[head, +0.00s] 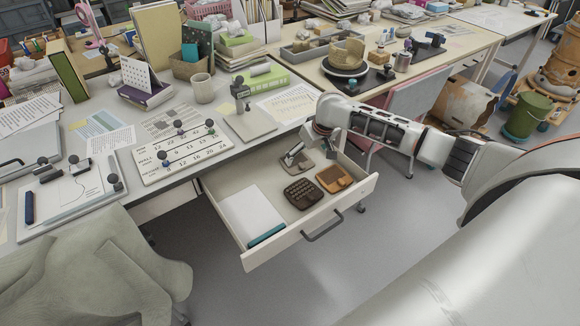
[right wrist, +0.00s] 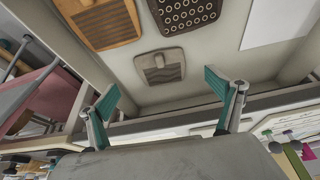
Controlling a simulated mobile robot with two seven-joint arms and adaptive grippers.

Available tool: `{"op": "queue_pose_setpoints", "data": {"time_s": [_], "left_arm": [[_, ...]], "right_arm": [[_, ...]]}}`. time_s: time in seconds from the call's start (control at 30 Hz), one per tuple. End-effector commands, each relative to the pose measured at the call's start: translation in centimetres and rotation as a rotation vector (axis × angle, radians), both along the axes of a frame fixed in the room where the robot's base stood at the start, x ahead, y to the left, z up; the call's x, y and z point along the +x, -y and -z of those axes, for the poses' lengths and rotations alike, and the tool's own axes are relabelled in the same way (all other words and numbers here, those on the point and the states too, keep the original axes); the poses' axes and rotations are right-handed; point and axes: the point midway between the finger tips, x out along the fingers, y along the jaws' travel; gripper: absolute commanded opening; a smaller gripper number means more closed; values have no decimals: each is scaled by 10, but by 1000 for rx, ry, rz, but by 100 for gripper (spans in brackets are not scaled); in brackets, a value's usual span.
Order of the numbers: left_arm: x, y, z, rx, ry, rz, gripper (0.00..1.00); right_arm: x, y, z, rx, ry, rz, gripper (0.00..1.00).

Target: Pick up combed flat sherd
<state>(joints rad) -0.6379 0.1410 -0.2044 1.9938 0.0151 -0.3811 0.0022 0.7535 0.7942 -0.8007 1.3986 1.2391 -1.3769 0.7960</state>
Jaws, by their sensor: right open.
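A small grey-brown flat sherd (right wrist: 160,66) with combed-looking lines lies in the open drawer (head: 240,257). In the right wrist view it is ahead of my right gripper (right wrist: 162,102), between the lines of its two fingers and apart from them. A dark sherd with rings (head: 303,193) and an orange-brown sherd with a dark ridged panel (head: 334,179) lie closer to the drawer front. My left gripper is out of view.
A white pad (head: 250,214) lies in the drawer's left part. The drawer walls and the desk edge surround the sherds.

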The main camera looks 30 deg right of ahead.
Motion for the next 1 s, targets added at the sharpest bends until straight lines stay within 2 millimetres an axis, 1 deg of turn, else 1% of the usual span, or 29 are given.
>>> {"op": "queue_pose_setpoints", "data": {"time_s": [0.07, 0.23, 0.37, 0.53, 0.63, 0.8, 0.97, 1.0], "left_arm": [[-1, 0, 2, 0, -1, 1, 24], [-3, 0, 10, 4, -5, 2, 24], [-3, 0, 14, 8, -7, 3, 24], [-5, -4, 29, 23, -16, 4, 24], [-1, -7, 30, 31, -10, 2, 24], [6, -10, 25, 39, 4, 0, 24], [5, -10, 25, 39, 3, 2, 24], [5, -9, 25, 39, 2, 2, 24]], "right_arm": [[1, 0, 4, 0, -1, 1, 92], [7, 0, 23, -1, -5, 0, 92], [13, -1, 33, 0, -4, 1, 92], [25, -2, 57, 2, -7, 1, 92], [30, -1, 68, -1, -7, 0, 92], [35, -1, 72, -1, -1, 0, 92], [35, -1, 70, -1, 1, 0, 92], [35, -1, 70, -1, 1, 0, 89]]}}
